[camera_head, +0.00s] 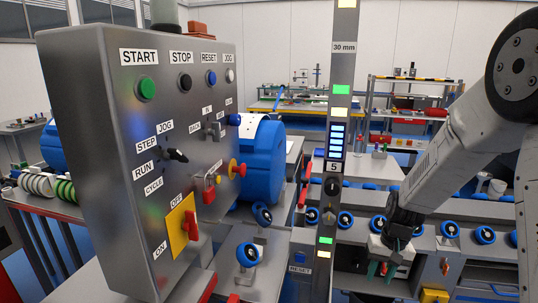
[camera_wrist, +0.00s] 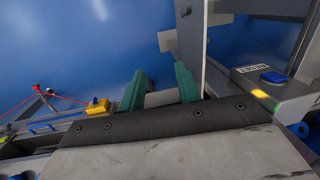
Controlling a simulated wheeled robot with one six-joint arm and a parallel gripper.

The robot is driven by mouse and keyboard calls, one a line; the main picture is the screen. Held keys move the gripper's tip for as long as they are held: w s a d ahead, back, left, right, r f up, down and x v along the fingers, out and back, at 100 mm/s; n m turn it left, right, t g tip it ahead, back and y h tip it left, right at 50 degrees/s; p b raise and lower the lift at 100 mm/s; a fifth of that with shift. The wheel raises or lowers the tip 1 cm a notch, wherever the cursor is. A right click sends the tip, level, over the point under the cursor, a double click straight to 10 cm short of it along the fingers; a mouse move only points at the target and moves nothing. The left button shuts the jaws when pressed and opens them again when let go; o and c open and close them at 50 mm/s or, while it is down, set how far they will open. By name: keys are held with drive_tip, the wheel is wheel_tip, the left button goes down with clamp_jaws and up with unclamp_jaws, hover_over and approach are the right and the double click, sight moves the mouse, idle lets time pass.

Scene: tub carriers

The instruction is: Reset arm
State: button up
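My arm (camera_head: 455,140) comes down from the upper right in the head view, bent at a dark round joint. My gripper (camera_head: 383,268) hangs at its lower end, pointing down, in front of a row of blue knobs. In the wrist view, the two teal fingers of my gripper (camera_wrist: 160,88) stand apart with a clear gap. I see no object held between them.
A grey control panel (camera_head: 150,220) with buttons and switches fills the left. An upright post (camera_head: 336,120) with lit indicators stands between it and my arm. Blue knobs (camera_head: 485,235) line a bench at right. A RESET-labelled box (camera_head: 300,256) is low centre.

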drive_tip(key=s+a+r+n+t, duration=0.1)
drive_tip(key=s+a+r, duration=0.1)
drive_tip(key=s+r, duration=0.9)
drive_tip(key=s+a+r+n+h, duration=0.1)
drive_tip(key=s+r, duration=1.1)
drive_tip(key=s, duration=0.6)
drive_tip(key=shift+a+r+t+h, duration=0.3)
drive_tip(key=shift+a+t, duration=0.05)
drive_tip(key=shift+t, duration=0.05)
